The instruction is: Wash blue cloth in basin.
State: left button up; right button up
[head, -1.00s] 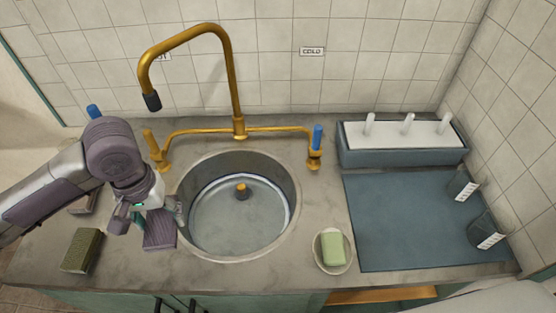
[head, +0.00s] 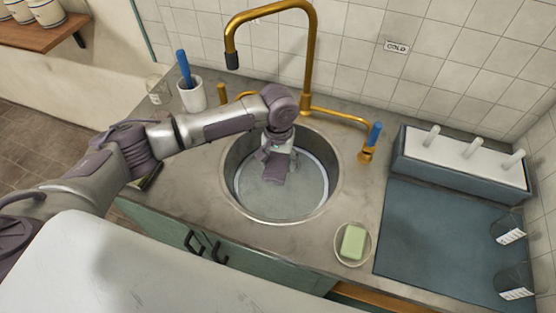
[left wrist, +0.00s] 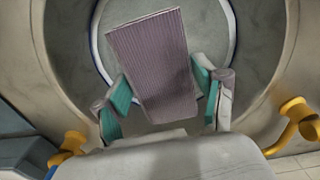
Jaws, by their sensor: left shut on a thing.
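My left gripper (head: 277,168) reaches down inside the round basin (head: 329,168) set in the stone counter. It is shut on a flat, ribbed cloth (head: 273,178), which looks mauve rather than blue. In the left wrist view the cloth (left wrist: 152,60) stands out between the teal finger pads, over the basin's floor. A pale ring runs around the lower basin wall. I cannot tell whether the cloth touches the floor or any water. The drain is hidden. My right gripper is not in view.
The gold faucet (head: 309,55) arches behind the basin, with a blue-handled tap (head: 373,138) at right. Green soap (head: 353,242) sits in a dish at front right. A blue-grey mat (head: 430,235) and a white-pegged rack (head: 460,165) lie right. A white cup (head: 191,97) stands back left.

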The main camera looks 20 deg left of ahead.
pick_arm(q)
jog(key=shift+f+b, duration=0.8)
jog(key=shift+f, duration=0.1)
jog(key=shift+a+f+b, duration=0.1)
jog(key=shift+f+b, duration=0.8)
jog(key=shift+b, duration=0.35)
jog(key=b, duration=0.3)
send_over(279, 196)
notch_tip(279, 196, down, 9)
jog(key=shift+a+r, duration=0.1)
jog(key=shift+a, duration=0.05)
jog(key=shift+f+b, duration=0.95)
jog(key=shift+f, duration=1.25)
